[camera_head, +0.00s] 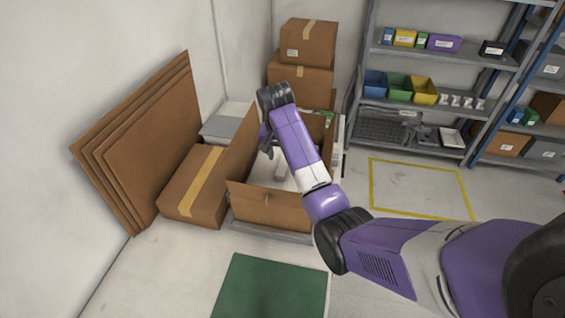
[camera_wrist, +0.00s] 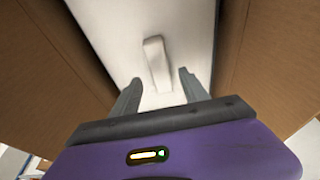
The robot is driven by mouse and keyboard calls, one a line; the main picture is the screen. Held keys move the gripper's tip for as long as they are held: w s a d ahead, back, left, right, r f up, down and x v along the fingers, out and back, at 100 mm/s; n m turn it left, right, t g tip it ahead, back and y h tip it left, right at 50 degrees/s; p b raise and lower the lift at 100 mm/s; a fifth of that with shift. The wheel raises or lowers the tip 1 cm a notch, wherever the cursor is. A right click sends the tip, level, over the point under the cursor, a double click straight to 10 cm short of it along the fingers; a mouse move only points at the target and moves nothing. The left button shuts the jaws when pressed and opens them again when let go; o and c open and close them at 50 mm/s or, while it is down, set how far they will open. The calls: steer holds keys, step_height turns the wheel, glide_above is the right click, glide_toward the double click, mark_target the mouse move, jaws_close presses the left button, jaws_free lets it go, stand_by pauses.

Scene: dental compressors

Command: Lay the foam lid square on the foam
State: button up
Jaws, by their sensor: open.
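The white foam lid (camera_wrist: 115,28) lies inside an open cardboard box (camera_head: 268,205), with the box walls on both sides of it in the wrist view. A raised pale handle (camera_wrist: 157,64) stands up from its middle. My gripper (camera_wrist: 158,88) is open above the lid, with the handle between and a little beyond its two fingertips; I see no contact. In the head view my arm reaches down into the box and hides part of the lid (camera_head: 262,178). The foam beneath cannot be seen, and I cannot tell whether the lid sits square.
A closed taped carton (camera_head: 195,185) stands left of the open box, with flat cardboard sheets (camera_head: 145,140) leaning on the wall. Stacked cartons (camera_head: 308,42) stand behind. Shelves (camera_head: 440,60) are at the right. A green mat (camera_head: 270,288) lies on clear floor in front.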

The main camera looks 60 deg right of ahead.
steer(key=p+v, duration=0.1)
steer(key=v, duration=0.7)
stand_by(0.5)
